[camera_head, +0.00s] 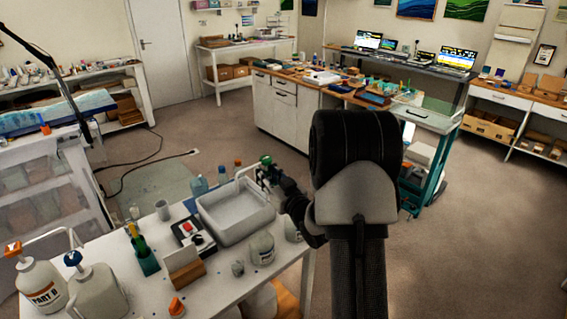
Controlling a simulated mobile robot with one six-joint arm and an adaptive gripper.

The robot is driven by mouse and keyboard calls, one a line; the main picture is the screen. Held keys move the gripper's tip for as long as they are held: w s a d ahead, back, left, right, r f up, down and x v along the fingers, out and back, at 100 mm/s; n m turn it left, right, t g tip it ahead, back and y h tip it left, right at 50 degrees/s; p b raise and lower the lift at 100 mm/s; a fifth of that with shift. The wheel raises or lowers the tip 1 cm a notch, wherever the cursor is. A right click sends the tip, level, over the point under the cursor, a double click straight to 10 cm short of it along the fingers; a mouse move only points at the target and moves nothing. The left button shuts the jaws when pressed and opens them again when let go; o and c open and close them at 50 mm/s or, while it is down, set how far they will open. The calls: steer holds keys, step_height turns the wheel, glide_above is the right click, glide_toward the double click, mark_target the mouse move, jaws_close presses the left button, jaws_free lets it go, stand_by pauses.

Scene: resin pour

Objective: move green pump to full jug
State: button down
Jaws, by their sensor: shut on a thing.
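The green pump (265,160) is above the far right corner of the white table, just beyond a white tray. My gripper (270,176) is shut on it; my arm and the dark gripper body partly hide the grip. At the left stand a "PART B" jug (40,287) with an orange pump and a white jug (97,290) with a blue pump. I cannot tell which jug is full.
The white tray (238,228) fills the table's far right area. An orange cap (176,306) lies near the front edge.

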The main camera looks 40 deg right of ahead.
steer(key=s+a+f+b, duration=0.1)
steer(key=a+f+b, duration=0.3)
steer(key=f+b, duration=0.4)
steer(key=shift+f, duration=3.35)
steer(key=shift+f, duration=0.5)
steer(key=shift+f, duration=0.45)
steer(key=shift+f, duration=0.4)
steer(key=c, duration=1.3)
jaws_free()
